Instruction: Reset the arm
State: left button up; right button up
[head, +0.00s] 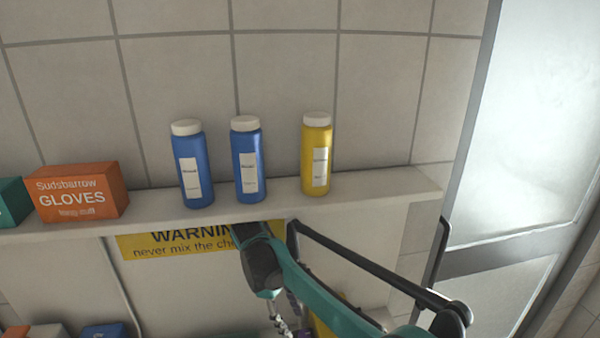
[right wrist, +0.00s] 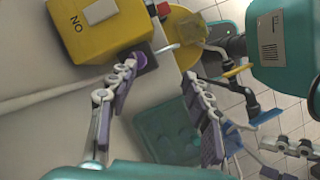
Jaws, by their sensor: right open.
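My right gripper (right wrist: 160,72) is open, its two purple-padded fingers apart with nothing held between them. In the head view its arm comes in from the lower right, and part of the gripper (head: 281,318) shows below the shelf, mostly hidden by the arm. In the right wrist view the left finger is close to a yellow box (right wrist: 95,25) marked "NO"; I cannot tell whether they touch. White and purple links (right wrist: 288,146) at the right edge look like my left gripper, but their opening is unclear. The head view does not show it.
The shelf (head: 380,187) holds two blue bottles (head: 192,165) (head: 247,160), a yellow bottle (head: 316,155) and an orange gloves box (head: 80,192). A yellow warning sign (head: 150,244) is below it. A teal tray-like object (right wrist: 168,130) lies under my right gripper. A glass door (head: 535,120) stands at right.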

jog(key=s+d+f+m+t+y+b, duration=0.2)
jog(key=s+d+m+b, duration=0.2)
jog(key=d, duration=0.3)
jog(key=s+d+f+m+t+y+b, duration=0.1)
jog(key=s+d+f+m+t+b, duration=0.2)
jog(key=d, duration=0.4)
jog(key=s+d+f+m+t+y+b, duration=0.1)
jog(key=s+d+f+m+t+b, duration=0.3)
jog(key=s+f, duration=0.4)
jog(key=shift+d+m+b, duration=0.9)
jog(key=shift+d+m, duration=0.2)
